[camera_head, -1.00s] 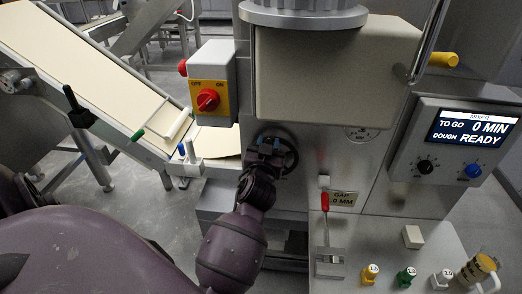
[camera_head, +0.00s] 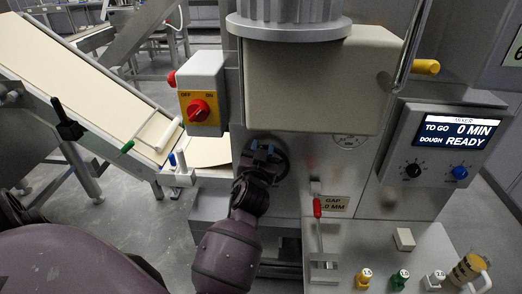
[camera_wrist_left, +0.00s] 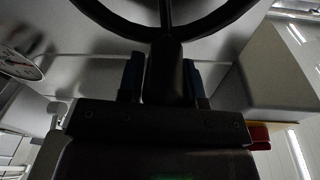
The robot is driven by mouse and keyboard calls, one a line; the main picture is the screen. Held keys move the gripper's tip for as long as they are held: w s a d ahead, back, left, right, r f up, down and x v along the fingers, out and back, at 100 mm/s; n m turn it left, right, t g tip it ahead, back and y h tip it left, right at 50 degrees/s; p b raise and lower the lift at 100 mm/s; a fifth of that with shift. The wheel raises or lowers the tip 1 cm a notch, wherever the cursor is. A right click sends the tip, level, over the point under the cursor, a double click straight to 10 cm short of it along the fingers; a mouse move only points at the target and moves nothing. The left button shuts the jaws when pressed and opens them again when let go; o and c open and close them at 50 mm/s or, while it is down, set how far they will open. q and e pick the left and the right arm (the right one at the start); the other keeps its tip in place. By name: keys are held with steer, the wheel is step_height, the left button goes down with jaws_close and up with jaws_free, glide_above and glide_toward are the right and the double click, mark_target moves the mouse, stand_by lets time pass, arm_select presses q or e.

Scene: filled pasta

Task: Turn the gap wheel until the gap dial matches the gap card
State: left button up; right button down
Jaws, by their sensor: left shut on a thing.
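The dark gap wheel (camera_head: 286,165) is on the front of the machine, partly hidden by my left gripper (camera_head: 264,153). In the left wrist view, the gripper's blue fingers (camera_wrist_left: 163,80) are shut on the wheel's black handle (camera_wrist_left: 165,65), with the rim (camera_wrist_left: 115,24) curving above. The round white gap dial (camera_head: 349,141) is right of the wheel; it also shows at the left wrist view's edge (camera_wrist_left: 20,64). Its needle is too small to read surely. The gap card (camera_head: 335,204) reads "GAP" and ".0 MM"; its first digit is covered. My right gripper is out of view.
A red-handled lever (camera_head: 317,208) stands in front of the card's left edge. A yellow switch box with a red knob (camera_head: 199,110) is above left of the wheel. A dough conveyor (camera_head: 90,90) slopes in from the left. Colored pegs (camera_head: 403,278) stand at the lower right.

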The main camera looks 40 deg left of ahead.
arm_select(q)
steer(key=shift+w+d+r, duration=0.1)
steer(key=shift+d+r, duration=0.2)
steer(key=shift+r, duration=0.05)
steer(key=o, duration=0.9)
steer(key=shift+f, duration=0.15)
steer(key=shift+d, duration=0.1)
